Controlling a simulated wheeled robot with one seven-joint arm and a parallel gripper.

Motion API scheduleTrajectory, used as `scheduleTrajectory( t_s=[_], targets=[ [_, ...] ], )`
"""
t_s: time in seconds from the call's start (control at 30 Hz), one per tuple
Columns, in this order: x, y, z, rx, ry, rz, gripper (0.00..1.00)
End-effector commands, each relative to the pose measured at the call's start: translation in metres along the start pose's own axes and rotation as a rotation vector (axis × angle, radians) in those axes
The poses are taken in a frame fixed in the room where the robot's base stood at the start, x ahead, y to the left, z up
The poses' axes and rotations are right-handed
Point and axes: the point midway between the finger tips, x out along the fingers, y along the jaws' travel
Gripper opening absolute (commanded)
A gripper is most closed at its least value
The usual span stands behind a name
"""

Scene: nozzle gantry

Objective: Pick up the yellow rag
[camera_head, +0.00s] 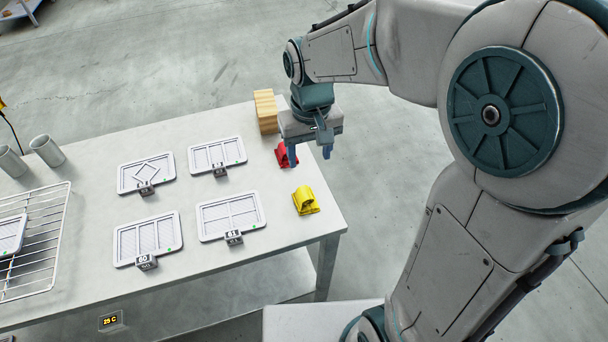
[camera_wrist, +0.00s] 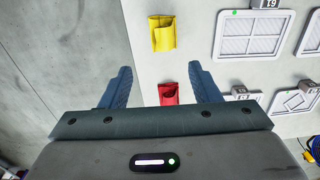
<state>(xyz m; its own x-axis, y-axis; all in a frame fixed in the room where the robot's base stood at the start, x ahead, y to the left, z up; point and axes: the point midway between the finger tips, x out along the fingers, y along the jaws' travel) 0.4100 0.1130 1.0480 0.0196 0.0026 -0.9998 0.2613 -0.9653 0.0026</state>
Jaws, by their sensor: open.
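The yellow rag (camera_head: 305,200) lies folded on the table near its right end, close to the front corner. In the wrist view the yellow rag (camera_wrist: 162,33) is ahead of my fingers, clear of them. A red rag (camera_head: 285,155) lies behind it on the table, partly hidden by my gripper; in the wrist view the red rag (camera_wrist: 168,94) shows between my fingers, below them. My gripper (camera_head: 309,154) is open and empty, above the table's right edge. Its two blue fingers (camera_wrist: 158,85) stand wide apart in the wrist view.
A wooden block stack (camera_head: 266,111) stands at the table's back right corner. Several white framed panels (camera_head: 231,215) with black number tags lie left of the rags. A wire rack (camera_head: 40,235) and grey cups (camera_head: 47,151) are farther left on the table (camera_head: 190,264).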

Motion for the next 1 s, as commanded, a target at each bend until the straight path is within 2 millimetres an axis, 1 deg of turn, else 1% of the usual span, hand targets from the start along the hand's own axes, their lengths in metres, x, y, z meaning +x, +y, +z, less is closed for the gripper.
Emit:
scheduleTrajectory(
  t_s=[0.03, 0.1, 0.17, 0.23, 0.5, 0.6, 0.83, 1.0],
  targets=[
    [0.005, -0.004, -0.005, -0.01, -0.01, -0.001, 0.56],
    [0.009, -0.007, -0.009, -0.015, -0.019, -0.002, 0.56],
    [0.014, -0.008, -0.01, -0.017, -0.022, -0.003, 0.56],
    [0.023, -0.009, -0.01, -0.017, -0.026, -0.003, 0.56],
    [0.075, -0.008, -0.008, -0.015, -0.025, -0.003, 0.56],
    [0.088, -0.008, -0.008, -0.015, -0.025, -0.002, 0.56],
    [0.103, -0.007, -0.007, -0.016, -0.024, -0.002, 0.56],
    [0.126, -0.006, -0.004, -0.016, -0.025, -0.002, 0.56]
  ],
)
